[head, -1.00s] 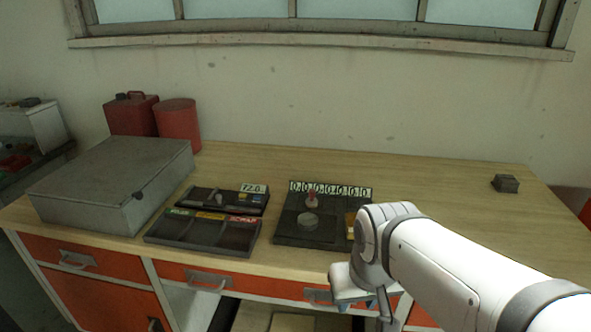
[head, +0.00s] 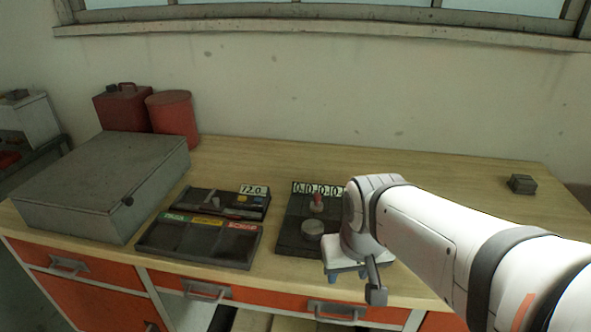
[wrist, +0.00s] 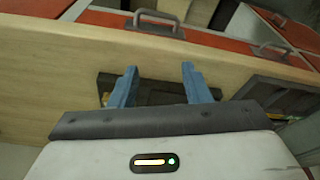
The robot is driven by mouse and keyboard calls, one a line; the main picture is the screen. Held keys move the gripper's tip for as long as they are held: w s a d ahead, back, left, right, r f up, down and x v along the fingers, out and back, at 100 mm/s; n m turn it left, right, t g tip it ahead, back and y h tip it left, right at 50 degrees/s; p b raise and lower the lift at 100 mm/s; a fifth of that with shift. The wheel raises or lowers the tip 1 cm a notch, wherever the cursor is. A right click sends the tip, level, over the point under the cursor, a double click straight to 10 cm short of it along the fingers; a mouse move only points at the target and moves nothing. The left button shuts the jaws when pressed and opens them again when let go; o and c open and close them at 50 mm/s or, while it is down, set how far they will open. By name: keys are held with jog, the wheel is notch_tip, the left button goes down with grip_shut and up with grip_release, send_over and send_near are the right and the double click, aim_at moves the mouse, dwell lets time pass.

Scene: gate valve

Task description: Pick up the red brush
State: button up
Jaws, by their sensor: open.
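I cannot make out a red brush for certain in either view. A small red-topped piece (head: 317,199) stands upright on the dark fixture (head: 290,237) in the head view, beside a round grey disc (head: 312,230); I cannot tell what it is. My gripper (head: 346,274) is at the fixture's front right, near the bench's front edge, and my arm hides the fixture's right part. In the wrist view my gripper (wrist: 159,78) has its two blue fingers apart with nothing held between them. A dark object lies beyond them, partly hidden.
A large grey case (head: 100,190), a red can (head: 122,108) and a red cylinder (head: 175,119) stand farther left. A small dark block (head: 522,184) sits right.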

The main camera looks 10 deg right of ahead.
jog(key=w+r+p, duration=0.4)
jog(key=w, duration=0.7)
jog(key=t+p, duration=0.2)
jog(key=p, duration=0.1)
send_near(317, 194)
jog(key=x, duration=0.3)
jog(key=shift+m, duration=0.3)
jog(key=p+x, duration=0.1)
jog(key=x, duration=0.6)
jog(key=shift+p, duration=0.4)
grip_shut()
